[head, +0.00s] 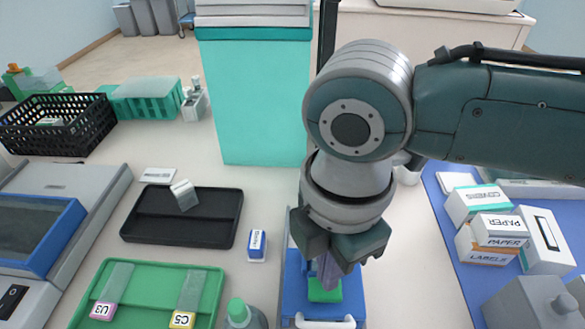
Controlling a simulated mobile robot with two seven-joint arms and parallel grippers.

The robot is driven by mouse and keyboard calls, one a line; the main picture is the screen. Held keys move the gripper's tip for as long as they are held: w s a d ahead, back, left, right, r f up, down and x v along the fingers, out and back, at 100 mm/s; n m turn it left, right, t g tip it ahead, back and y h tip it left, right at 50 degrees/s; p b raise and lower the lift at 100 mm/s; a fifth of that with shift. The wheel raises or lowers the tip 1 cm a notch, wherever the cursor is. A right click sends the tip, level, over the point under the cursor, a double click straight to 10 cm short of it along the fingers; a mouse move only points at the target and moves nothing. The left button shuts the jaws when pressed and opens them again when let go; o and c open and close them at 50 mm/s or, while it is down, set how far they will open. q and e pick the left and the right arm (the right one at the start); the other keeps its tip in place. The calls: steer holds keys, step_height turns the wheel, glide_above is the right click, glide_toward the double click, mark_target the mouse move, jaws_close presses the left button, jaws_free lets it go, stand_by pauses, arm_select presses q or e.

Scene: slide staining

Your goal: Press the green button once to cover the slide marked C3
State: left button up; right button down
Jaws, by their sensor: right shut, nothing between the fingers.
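My right gripper (329,277) is shut and empty, pointing down over the green button (325,294) on a blue device (345,300) at the front middle. Its fingertips overlap the button's far part in the picture; I cannot tell whether they touch it. The gripper and wrist hide the far part of the device. No slide marked C3 can be made out. A green tray (150,273) at the front left holds a slide marked U3 (103,311) and a slide marked C5 (182,319). My left gripper is not in view.
A black tray (178,229) with a small white piece at its rim lies left of the device. A small blue-and-white block (257,245) and a green-capped bottle (238,313) stand near the device. Boxes (477,205) sit on a blue mat at right.

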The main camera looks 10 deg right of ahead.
steer(key=shift+f+b, duration=0.55)
steer(key=shift+f, duration=0.25)
stand_by(0.6)
steer(key=shift+f+b, duration=0.3)
steer(key=shift+f, duration=0.1)
steer(key=shift+r, duration=0.1)
step_height(320, 180, up, 7)
steer(key=p, duration=0.8)
stand_by(0.7)
